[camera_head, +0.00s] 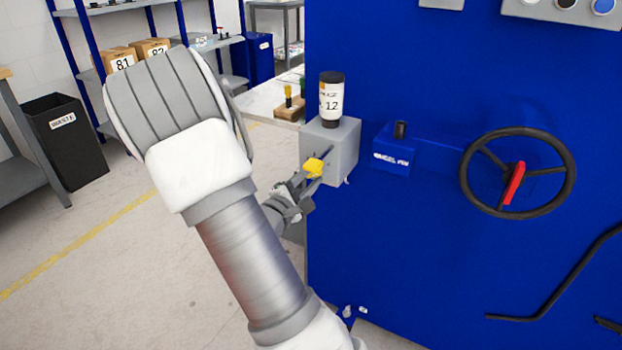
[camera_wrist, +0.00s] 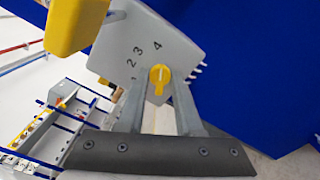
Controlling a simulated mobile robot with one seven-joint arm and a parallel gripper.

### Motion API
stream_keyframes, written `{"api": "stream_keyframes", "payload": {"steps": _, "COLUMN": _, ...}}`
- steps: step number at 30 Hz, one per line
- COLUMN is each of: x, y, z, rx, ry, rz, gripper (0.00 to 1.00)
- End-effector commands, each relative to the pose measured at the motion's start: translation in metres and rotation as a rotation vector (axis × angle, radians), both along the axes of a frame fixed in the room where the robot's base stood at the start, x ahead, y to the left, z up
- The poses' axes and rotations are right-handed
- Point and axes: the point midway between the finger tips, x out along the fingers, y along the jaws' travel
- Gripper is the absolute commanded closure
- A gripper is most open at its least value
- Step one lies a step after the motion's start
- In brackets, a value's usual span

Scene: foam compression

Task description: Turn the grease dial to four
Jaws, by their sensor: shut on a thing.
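The grease dial is a yellow knob (camera_wrist: 160,75) on the face of a grey box (camera_wrist: 140,40), with the numbers 2, 3 and 4 printed in an arc around it. In the head view the yellow knob (camera_head: 314,167) shows at the tips of my gripper (camera_head: 306,178), and the grey box (camera_head: 345,145) is partly covered.
A white bottle (camera_head: 331,98) stands on the grey box. The blue machine (camera_head: 430,70) carries a black handwheel (camera_head: 567,173) to the right. In the wrist view a yellow block (camera_wrist: 75,25), which I cannot identify, fills the upper left. Open floor (camera_head: 75,235) lies left.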

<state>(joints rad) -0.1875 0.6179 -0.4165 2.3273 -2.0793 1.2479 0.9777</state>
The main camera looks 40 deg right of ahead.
Motion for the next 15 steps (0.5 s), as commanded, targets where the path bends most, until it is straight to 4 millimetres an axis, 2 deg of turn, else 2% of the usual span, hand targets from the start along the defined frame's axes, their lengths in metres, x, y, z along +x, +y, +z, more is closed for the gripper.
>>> {"api": "stream_keyframes", "payload": {"steps": 5, "x": 0.0001, "y": 0.0008, "z": -0.0007, "rx": 0.001, "ry": 0.002, "rz": 0.001, "gripper": 1.0}}
{"api": "stream_keyframes", "payload": {"steps": 6, "x": 0.0001, "y": 0.0008, "z": -0.0007, "rx": 0.001, "ry": 0.002, "rz": 0.001, "gripper": 0.61}}
{"api": "stream_keyframes", "payload": {"steps": 7, "x": 0.0001, "y": 0.0008, "z": -0.0007, "rx": 0.001, "ry": 0.002, "rz": 0.001, "gripper": 0.58}}
{"api": "stream_keyframes", "payload": {"steps": 15, "x": -0.0002, "y": 0.0016, "z": -0.0002, "rx": 0.001, "ry": 0.001, "rz": 0.002, "gripper": 0.58}}
